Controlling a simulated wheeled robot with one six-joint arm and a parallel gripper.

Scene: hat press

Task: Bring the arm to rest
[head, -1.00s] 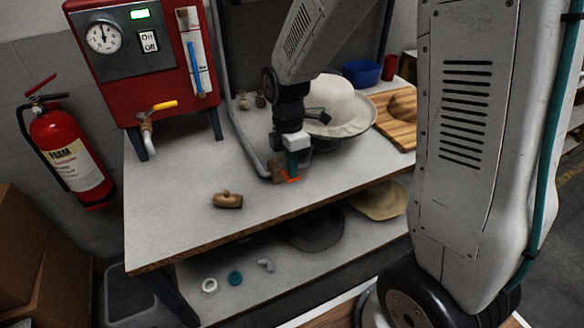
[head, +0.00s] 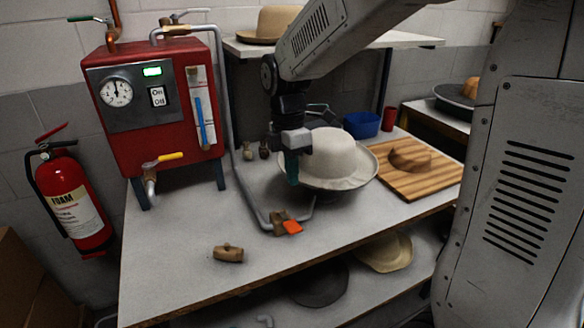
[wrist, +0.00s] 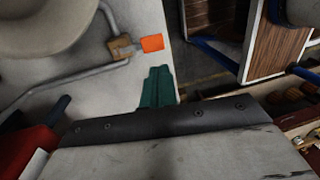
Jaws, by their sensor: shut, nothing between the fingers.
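My gripper (head: 292,168) hangs pointing down above the bench, in front of the cream hat. Its teal fingers (wrist: 158,88) are together and empty in the wrist view. A brass valve with an orange handle (head: 292,227) sits on the grey pipe below and just left of the gripper; the orange handle also shows in the wrist view (wrist: 152,43), apart from the fingers. The cream hat (head: 335,158) rests on a dark round base behind the gripper. My arm reaches in from the upper right.
A red boiler (head: 150,110) with a gauge stands at the back left. A wooden piece (head: 228,254) lies on the bench front (head: 175,280). A striped board (head: 440,178), blue bowl (head: 362,124) and red cup (head: 389,119) are at the right. A fire extinguisher (head: 72,205) hangs left.

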